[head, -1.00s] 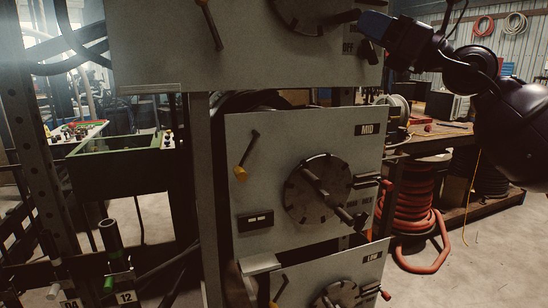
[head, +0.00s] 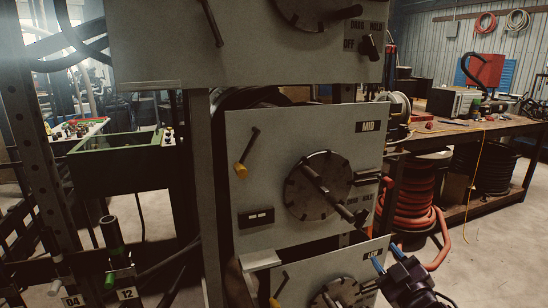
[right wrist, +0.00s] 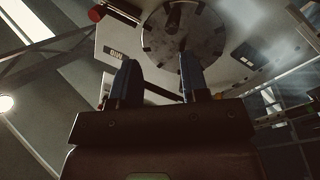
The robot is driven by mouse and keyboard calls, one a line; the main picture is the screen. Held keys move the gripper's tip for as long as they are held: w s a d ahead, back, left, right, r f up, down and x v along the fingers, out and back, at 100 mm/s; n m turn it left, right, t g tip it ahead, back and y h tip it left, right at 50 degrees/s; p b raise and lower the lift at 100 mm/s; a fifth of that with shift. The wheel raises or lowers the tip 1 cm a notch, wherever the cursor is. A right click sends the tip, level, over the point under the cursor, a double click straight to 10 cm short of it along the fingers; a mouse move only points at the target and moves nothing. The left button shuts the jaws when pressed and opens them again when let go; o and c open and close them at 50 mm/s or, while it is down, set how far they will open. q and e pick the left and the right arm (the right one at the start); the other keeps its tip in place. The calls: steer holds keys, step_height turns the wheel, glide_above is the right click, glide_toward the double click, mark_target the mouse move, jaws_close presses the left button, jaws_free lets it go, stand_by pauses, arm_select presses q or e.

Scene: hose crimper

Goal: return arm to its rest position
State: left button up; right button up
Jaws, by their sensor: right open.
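My right gripper (head: 388,261) is low at the right of the head view, in front of the right edge of the lower panel. Its two blue-tipped fingers are apart and nothing is between them. In the right wrist view the open fingers (right wrist: 156,82) point up towards a panel with a round dial (right wrist: 187,38). My left gripper does not show in either view.
The crimper has a top panel (head: 160,45), a MID panel (head: 270,130) with a dial (head: 318,186) and yellow-tipped lever (head: 246,154), and a LOW panel (head: 305,272). A coiled red hose (head: 410,195) stands behind my gripper. Open floor (head: 495,250) lies to the right.

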steer(key=s+d+f+m+g+h, duration=0.1)
steer(key=s+f+m+g+h, duration=0.1)
steer(key=s+f, duration=1.1)
steer(key=s+d+f+m+g+h, duration=0.1)
steer(key=s+f+m+g, duration=0.4)
steer(key=s+f, duration=0.9)
steer(key=shift+s+d+f+m+h, duration=0.35)
steer(key=shift+s+m, duration=0.35)
steer(key=shift+s, duration=0.45)
steer(key=shift+r, duration=0.15)
